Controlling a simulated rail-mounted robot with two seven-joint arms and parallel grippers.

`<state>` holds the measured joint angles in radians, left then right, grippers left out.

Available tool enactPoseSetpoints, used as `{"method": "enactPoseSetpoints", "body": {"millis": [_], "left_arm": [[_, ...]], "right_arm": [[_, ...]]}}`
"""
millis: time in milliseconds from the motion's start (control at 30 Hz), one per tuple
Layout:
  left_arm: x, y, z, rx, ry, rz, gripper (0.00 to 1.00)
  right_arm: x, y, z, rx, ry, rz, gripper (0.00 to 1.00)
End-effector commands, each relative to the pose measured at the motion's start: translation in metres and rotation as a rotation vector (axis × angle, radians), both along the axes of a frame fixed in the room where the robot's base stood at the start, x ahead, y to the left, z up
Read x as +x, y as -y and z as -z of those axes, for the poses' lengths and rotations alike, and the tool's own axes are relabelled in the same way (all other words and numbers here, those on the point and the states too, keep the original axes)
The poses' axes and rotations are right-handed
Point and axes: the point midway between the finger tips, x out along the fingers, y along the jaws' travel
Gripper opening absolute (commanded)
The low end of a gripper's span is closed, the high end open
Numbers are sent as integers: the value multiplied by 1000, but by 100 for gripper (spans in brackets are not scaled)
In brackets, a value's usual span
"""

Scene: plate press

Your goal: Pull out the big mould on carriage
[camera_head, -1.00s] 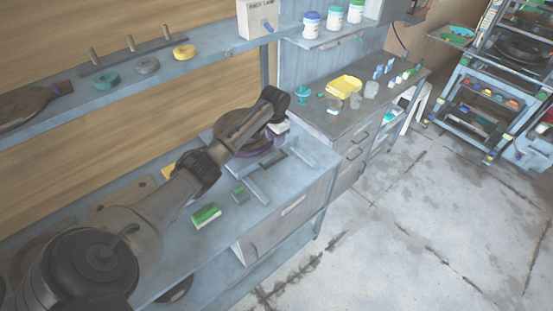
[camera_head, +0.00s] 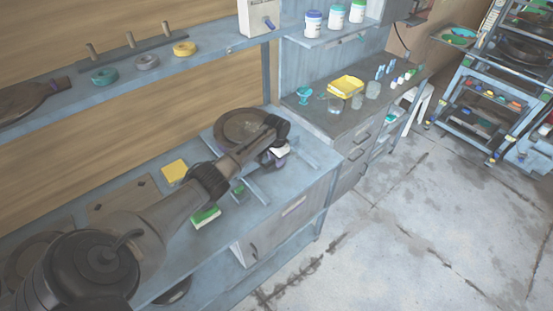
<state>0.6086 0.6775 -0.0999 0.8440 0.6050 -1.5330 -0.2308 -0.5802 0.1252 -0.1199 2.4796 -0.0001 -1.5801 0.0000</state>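The big round brown mould (camera_head: 238,124) lies on the blue-grey carriage (camera_head: 219,137) at the far end of the workbench. My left arm comes in from the lower left and crosses in front of the mould's near right side, hiding part of it. My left gripper (camera_head: 280,152) is at the mould's right edge, beside a small white part. It is small and partly hidden by its own wrist, so I cannot tell whether it is open or touches the mould. The carriage's rails (camera_head: 255,188) run below the arm. My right gripper is not in view.
A green-and-white sponge (camera_head: 206,216) and a yellow block (camera_head: 175,171) lie on the bench near my arm. A shelf with coloured rings (camera_head: 104,76) runs above. A side counter holds a yellow tray (camera_head: 346,86) and jars. The floor (camera_head: 400,230) at right is clear.

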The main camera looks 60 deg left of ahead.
Motion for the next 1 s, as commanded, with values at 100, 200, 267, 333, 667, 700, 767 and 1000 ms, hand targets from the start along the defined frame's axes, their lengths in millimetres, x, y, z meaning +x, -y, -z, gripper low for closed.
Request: {"method": "enactPoseSetpoints", "body": {"millis": [100,200,267,333,667,700,767,1000], "left_arm": [[0,0,0,0,0,0,38],[0,0,0,0,0,0,36],[0,0,0,0,0,0,31],[0,0,0,0,0,0,24],[0,0,0,0,0,0,0],[0,0,0,0,0,0,0],[0,0,0,0,0,0,0],[0,1,-1,0,0,1,0]], "right_arm": [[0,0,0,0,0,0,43],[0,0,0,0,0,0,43],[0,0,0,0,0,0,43],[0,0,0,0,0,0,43],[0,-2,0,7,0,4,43],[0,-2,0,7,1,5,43],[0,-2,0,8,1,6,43],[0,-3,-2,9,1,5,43]]}}
